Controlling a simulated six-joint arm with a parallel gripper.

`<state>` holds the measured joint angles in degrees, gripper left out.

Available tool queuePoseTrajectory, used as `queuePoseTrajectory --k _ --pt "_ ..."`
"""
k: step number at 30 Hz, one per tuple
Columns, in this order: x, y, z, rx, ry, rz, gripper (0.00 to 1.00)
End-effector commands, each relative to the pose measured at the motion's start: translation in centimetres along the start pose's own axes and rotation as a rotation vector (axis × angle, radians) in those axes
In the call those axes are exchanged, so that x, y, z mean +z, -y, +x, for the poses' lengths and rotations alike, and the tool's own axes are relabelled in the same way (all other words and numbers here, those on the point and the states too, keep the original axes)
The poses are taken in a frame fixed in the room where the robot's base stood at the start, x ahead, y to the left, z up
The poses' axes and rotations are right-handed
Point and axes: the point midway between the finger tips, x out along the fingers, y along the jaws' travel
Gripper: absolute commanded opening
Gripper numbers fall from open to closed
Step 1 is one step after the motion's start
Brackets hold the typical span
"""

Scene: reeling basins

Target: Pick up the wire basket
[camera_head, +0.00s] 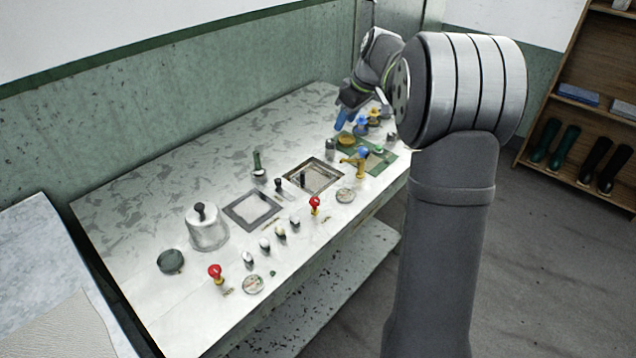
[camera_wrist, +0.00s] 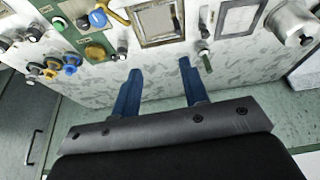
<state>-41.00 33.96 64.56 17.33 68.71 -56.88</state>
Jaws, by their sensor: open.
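I cannot make out a wire basket clearly in either view. A small round dark green item (camera_head: 170,261) sits at the near left of the worktop, too small to identify. My gripper (camera_head: 345,118) is over the far right part of the worktop, partly hidden by my own arm. In the wrist view my gripper (camera_wrist: 160,67) shows two blue fingers spread apart with nothing between them. Below them is bare speckled worktop.
The worktop (camera_head: 130,215) holds two square basins (camera_head: 252,209) (camera_head: 328,167), a metal cylinder with a dark knob (camera_head: 207,228), red knobs (camera_head: 215,272) and several small fittings. Yellow and blue valves (camera_wrist: 97,19) crowd the far right end. The back left worktop is clear. A shelf with boots (camera_head: 590,155) stands right.

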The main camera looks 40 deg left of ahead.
Motion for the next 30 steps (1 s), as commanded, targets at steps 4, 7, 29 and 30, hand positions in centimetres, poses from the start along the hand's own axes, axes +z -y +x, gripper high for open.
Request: queuePoseTrajectory --k 4,7,29,30 --pt "-3.6 0.8 3.2 -0.042 0.107 -0.177 0.41" --pt "-5.9 1.6 5.5 -0.068 0.192 -0.305 0.41" --pt "-6.9 3.8 16.3 -0.111 0.359 -0.525 0.41" --pt "-6.6 3.8 17.1 -0.111 0.358 -0.524 0.41"
